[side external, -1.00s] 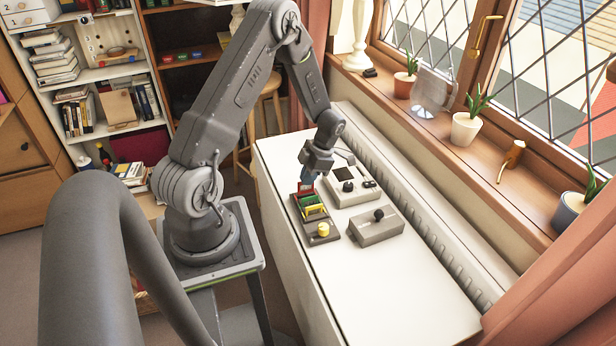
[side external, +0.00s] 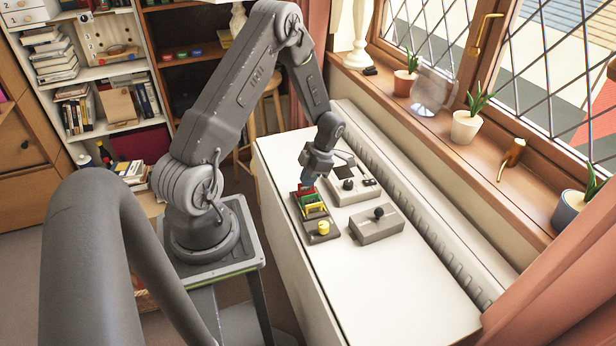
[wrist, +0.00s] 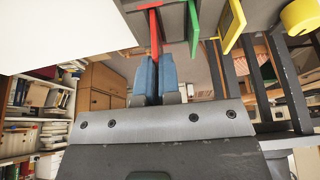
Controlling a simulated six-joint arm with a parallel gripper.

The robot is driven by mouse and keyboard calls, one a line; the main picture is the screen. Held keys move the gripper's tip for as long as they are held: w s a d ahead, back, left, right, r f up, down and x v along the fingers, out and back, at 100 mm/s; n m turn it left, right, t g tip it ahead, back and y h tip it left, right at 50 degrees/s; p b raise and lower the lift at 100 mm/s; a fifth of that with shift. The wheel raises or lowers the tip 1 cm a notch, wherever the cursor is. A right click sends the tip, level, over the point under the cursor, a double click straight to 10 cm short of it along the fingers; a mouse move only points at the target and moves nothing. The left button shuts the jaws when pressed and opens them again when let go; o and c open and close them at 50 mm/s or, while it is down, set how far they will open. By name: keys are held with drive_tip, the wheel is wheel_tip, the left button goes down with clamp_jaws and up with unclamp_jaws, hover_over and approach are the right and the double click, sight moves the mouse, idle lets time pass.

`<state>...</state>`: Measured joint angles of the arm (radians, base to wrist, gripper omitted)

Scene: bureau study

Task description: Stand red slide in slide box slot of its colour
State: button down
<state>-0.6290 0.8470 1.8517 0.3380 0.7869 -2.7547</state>
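The red slide (side external: 305,190) stands upright at the far end of the dark slide box (side external: 333,236). My gripper (side external: 308,181) is above that end, its blue fingertips shut on the red slide, which shows as a thin red plate (wrist: 154,30) between them in the wrist view. The slide's lower edge meets the box; I cannot tell how deep it sits in a slot. A green slide (wrist: 194,28) and a yellow slide (wrist: 232,24) stand upright beside it. The slot markings are hidden.
A yellow knob (side external: 323,227) is on the near end of the box. A pale control box with a black knob (side external: 348,185) and a grey box with a black knob (side external: 376,228) stand to the right. The near part of the white table (side external: 400,290) is clear.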

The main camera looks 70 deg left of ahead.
drive_tip(key=shift+f, duration=0.9)
drive_tip(key=c, duration=1)
unclamp_jaws()
drive_tip(key=shift+r, duration=3.5)
